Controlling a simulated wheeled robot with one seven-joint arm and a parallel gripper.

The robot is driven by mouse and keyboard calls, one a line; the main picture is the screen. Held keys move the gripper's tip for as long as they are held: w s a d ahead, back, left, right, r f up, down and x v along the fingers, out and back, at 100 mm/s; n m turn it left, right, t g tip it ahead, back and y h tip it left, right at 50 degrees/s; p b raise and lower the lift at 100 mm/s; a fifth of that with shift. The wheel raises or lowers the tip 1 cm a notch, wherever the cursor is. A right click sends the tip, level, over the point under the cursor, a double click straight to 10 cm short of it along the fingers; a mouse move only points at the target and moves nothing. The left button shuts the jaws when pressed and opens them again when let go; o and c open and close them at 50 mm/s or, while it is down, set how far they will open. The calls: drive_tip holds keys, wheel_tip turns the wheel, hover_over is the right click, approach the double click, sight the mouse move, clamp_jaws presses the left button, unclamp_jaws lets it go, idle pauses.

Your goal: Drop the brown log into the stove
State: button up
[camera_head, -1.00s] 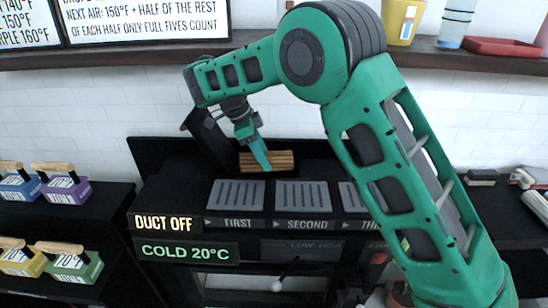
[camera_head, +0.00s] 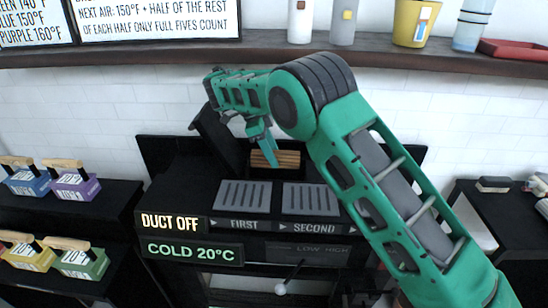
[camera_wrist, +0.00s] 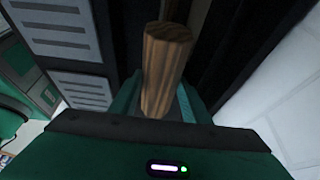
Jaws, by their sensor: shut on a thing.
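The brown log (camera_head: 285,159) is a short striped wooden piece. In the head view it lies level at the back of the black stove (camera_head: 180,185), behind the grates. My gripper (camera_head: 264,156) points down at the log's left part and is shut on it. In the wrist view the log (camera_wrist: 166,65) stands out between the two fingers (camera_wrist: 160,105), with its cut end facing up. The stove's opening is dark, and I cannot tell whether the log touches the stove.
Grates marked FIRST (camera_head: 243,195) and SECOND (camera_head: 310,198) lie in front of the log. A dark tilted panel (camera_head: 213,135) stands left of my gripper. A shelf (camera_head: 270,51) runs above. Several coloured, wooden-handled blocks (camera_head: 75,186) stand at left.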

drive_tip(key=shift+w+f, duration=0.3)
drive_tip(key=shift+w, duration=0.6)
drive_tip(key=shift+w+f, duration=0.15)
drive_tip(key=shift+f, duration=1.95)
drive_tip(key=o, duration=1.4)
drive_tip(key=shift+c, duration=0.2)
drive_tip(key=shift+d, duration=0.1)
